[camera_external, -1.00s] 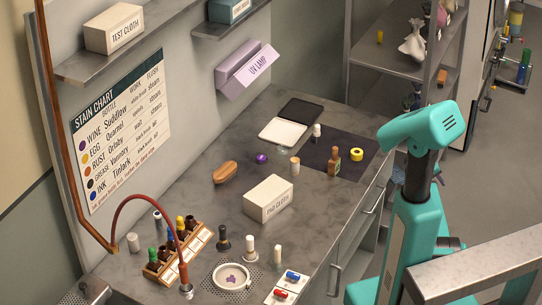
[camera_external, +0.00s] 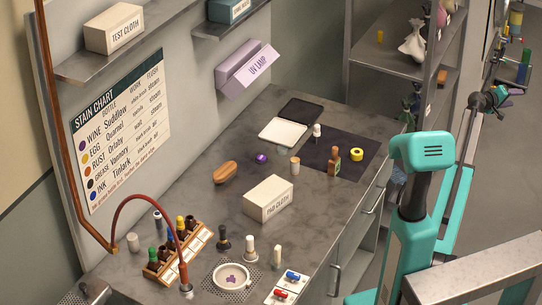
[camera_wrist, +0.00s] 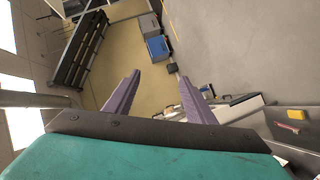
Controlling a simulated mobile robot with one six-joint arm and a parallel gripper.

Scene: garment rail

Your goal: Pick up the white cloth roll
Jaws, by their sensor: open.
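Several small pale cylinders stand on the grey bench. A short whitish one (camera_external: 133,242) at the bench's left end looks most like the white cloth roll, but it is too small to be sure. My gripper is at the upper right of the external view (camera_external: 508,92), away from the bench and far from that cylinder. In the wrist view my gripper (camera_wrist: 159,76) shows two purple fingers spread apart with nothing between them. No cloth roll can be made out in the wrist view.
On the bench (camera_external: 205,190) are a white labelled box (camera_external: 268,198), a bottle rack (camera_external: 178,254), a red curved hose (camera_external: 142,199), a white bowl (camera_external: 231,276) and a dark mat (camera_external: 350,165). A shelf unit (camera_external: 405,62) stands behind. The bench's middle left is clear.

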